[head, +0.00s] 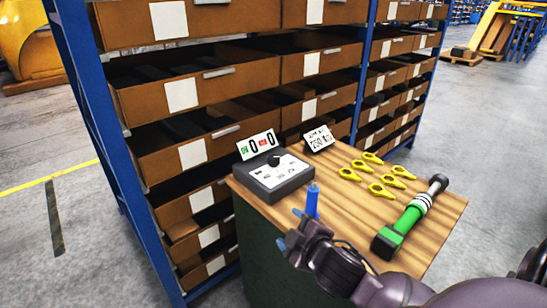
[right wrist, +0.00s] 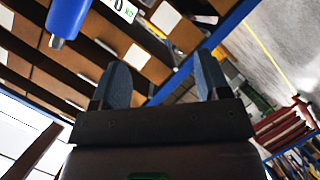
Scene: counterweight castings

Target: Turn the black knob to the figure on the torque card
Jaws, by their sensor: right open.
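The black knob (head: 273,160) sits on the upper face of a dark control box (head: 270,182) with a pale panel, at the table's left corner. A display (head: 257,145) behind it shows a green 0 and a red 0. A small tilted white card (head: 319,138) stands to its right; its print is too small to read surely. My right gripper (head: 290,229) is open and empty, in front of the box and apart from the knob. Its two fingers also show in the right wrist view (right wrist: 160,85). The knob is not visible there. My left gripper is out of view.
Several yellow pieces (head: 380,190) and a green-and-black tool (head: 405,222) lie on the wooden tabletop (head: 345,205). A blue-framed rack of brown bins (head: 190,95) stands behind.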

